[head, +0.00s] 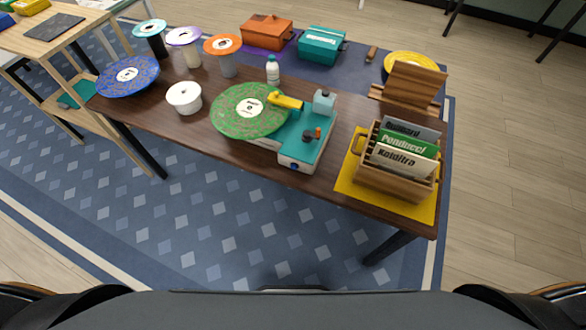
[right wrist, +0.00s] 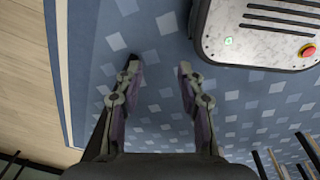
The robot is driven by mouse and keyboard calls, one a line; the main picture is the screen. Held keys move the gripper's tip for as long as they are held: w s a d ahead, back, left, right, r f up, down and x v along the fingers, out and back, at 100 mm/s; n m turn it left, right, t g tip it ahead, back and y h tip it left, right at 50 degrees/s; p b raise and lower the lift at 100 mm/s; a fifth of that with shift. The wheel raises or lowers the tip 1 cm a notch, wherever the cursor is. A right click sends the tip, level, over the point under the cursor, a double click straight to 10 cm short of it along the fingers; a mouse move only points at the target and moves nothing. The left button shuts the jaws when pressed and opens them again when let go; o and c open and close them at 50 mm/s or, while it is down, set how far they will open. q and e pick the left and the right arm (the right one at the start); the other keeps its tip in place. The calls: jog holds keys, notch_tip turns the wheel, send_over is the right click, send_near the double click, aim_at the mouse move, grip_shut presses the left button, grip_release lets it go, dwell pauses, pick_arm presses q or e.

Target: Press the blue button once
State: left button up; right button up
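The blue button (head: 295,167) is a small dark-blue round spot on the pale front face of the turquoise record player (head: 303,143). The player stands near the front edge of the dark wooden table (head: 215,120), with a green record (head: 247,110) at its left side and a yellow arm (head: 286,101) reaching over the record. My right gripper (right wrist: 159,66) is open and empty over the blue rug in the right wrist view, away from the player. My left gripper is in neither view.
A wooden crate of record sleeves (head: 394,182) stands right of the player on a yellow mat (head: 348,196). The rug (head: 200,215) before the table is clear.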

jog(key=shift+w+d, duration=0.1)
jog(key=shift+d, duration=0.05)
grip_shut()
jog(key=shift+a, duration=0.2)
dwell(0.5)
jog(key=shift+w+d, duration=0.1)
